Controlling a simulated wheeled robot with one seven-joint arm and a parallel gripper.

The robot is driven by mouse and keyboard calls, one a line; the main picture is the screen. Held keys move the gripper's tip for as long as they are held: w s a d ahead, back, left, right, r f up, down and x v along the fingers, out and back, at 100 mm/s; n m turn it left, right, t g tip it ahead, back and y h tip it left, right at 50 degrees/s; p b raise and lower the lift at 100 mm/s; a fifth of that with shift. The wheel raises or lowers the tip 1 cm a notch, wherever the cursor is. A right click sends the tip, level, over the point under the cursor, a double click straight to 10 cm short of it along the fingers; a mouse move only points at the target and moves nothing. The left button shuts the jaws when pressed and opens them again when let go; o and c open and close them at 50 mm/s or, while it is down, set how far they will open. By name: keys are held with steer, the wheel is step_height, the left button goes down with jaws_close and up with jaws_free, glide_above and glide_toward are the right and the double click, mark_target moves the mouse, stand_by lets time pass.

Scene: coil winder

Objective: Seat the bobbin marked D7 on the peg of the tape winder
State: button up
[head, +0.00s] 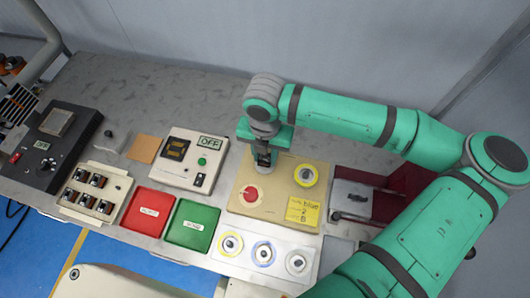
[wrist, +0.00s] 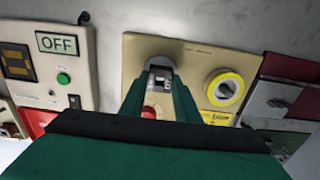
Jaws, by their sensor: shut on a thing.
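The tape winder looks to be the tan board (head: 237,206), also in the wrist view (wrist: 190,52). A yellow-rimmed bobbin or spool (head: 306,175) sits on its right side, and shows in the wrist view (wrist: 225,89). A red knob (head: 250,194) is at its left. My gripper (head: 264,162) is low over the board's back left, pointing down. In the wrist view my gripper (wrist: 160,84) is shut on a small dark grey part with pale marks; I cannot tell what it is. Yellow (head: 230,243), blue (head: 263,252) and pale (head: 297,263) bobbins sit on a white plate. No D7 mark is legible.
A yellow note (head: 303,211) lies on the board's front right. Left are a white box reading OFF (head: 190,160), a green tray (head: 190,226), a red tray (head: 148,210) and a rack (head: 95,193). A grey and dark red fixture (head: 352,196) stands right. The back left is mostly clear.

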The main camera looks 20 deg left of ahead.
steer(key=shift+f, duration=0.65)
steer(key=o, duration=1.1)
step_height(320, 180, up, 11)
steer(key=shift+f, duration=0.1)
